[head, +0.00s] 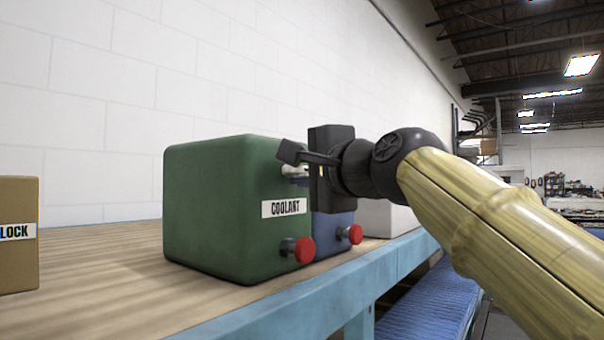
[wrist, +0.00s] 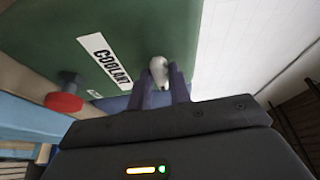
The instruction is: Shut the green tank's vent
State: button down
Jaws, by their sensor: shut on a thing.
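The green tank (head: 215,205) with a COOLANT label (head: 284,208) stands on the bench; the tank also shows in the wrist view (wrist: 50,25). A pale, rounded vent handle (wrist: 158,68) sticks out from its front face, above the label; only a bit of it shows in the head view (head: 287,171). My gripper (head: 298,180) is at this face, and its two dark fingers (wrist: 159,85) are shut on the handle, one on each side. The fingers and gripper body hide the handle's base. A red knob (head: 301,249) sits low on the same face.
A blue tank (head: 333,235) with a red knob (head: 355,234) stands close behind the green one, partly hidden by my gripper. A pale tank (head: 385,218) is farther along. A tan box (head: 18,255) stands at left. The bench's blue edge (head: 275,310) runs along the front.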

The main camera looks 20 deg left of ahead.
jog(key=shift+f, duration=0.25)
jog(key=n+b, duration=0.1)
jog(key=n+y+b, duration=0.1)
jog(key=b, duration=0.1)
jog(key=n+b, duration=0.2)
jog(key=shift+f+t+y, duration=0.3)
jog(key=shift+t, duration=0.1)
jog(key=n+y+b, duration=0.1)
jog(key=n+b, duration=0.1)
jog(key=n, duration=0.1)
jog(key=n+y+b, duration=0.1)
jog(key=n+b, duration=0.2)
jog(key=shift+w+g+y+b, duration=0.2)
jog(key=shift+g+y+b, duration=0.1)
jog(key=shift+g, duration=0.1)
jog(key=n+y, duration=0.1)
jog(key=n, duration=0.1)
jog(key=n+g+y+b, duration=0.1)
jog(key=n, duration=0.2)
jog(key=shift+w+d+r, duration=0.1)
jog(key=n+g, duration=0.1)
jog(key=n, duration=0.2)
jog(key=n+g+y, duration=0.1)
jog(key=n+g, duration=0.1)
jog(key=n, duration=0.1)
jog(key=shift+r+n+y, duration=0.1)
jog(key=shift+n+y, duration=0.2)
jog(key=shift+n, duration=0.3)
